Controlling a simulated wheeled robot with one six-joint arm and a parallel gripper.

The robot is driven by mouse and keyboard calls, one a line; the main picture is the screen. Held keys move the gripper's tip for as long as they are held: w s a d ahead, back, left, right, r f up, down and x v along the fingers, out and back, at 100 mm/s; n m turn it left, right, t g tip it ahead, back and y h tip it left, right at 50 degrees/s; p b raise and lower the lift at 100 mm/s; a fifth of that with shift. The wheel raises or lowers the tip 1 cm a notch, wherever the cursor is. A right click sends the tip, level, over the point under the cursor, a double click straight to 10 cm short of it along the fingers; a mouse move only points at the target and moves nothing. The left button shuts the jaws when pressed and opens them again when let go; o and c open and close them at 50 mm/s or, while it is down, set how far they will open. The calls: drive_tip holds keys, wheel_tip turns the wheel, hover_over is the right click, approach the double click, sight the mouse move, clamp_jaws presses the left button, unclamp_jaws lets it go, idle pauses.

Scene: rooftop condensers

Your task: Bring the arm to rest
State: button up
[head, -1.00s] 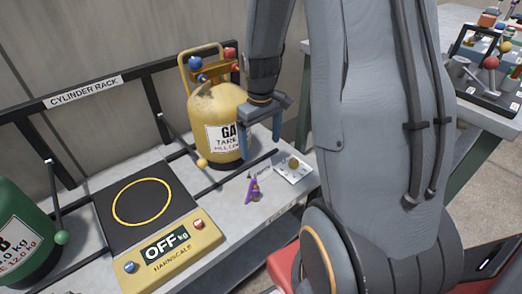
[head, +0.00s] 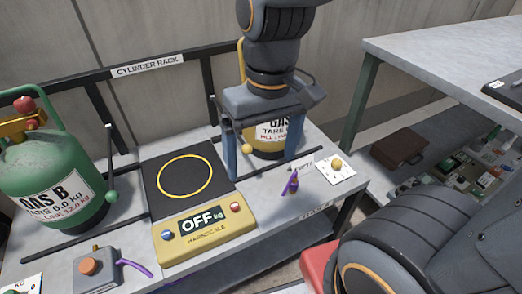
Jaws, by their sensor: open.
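My gripper (head: 262,158) points down in front of the yellow gas cylinder (head: 270,140), with its two blue fingers spread wide apart. Nothing shows between the fingertips except the view of the cylinder and bench behind. The gripper and my arm hide most of the cylinder's upper part. I cannot tell whether the fingers touch the cylinder. My arm comes down from the top of the view, and another dark grey part of mine fills the lower right.
A scale (head: 205,229) reading OFF stands on the bench, its black plate empty. A green GAS B cylinder (head: 55,165) stands at left. A purple tag (head: 291,183), a card with a yellow knob (head: 336,168) and a box with an orange button (head: 97,270) lie nearby. A grey table (head: 450,55) stands right.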

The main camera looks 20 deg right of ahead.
idle(0.9)
drive_tip(key=d+r+m+p, duration=0.2)
drive_tip(key=d+r+p, duration=0.5)
drive_tip(key=p, duration=0.7)
drive_tip(key=shift+d+r+h, duration=0.15)
drive_tip(key=shift+d+h, duration=0.15)
drive_tip(key=shift+d, duration=0.25)
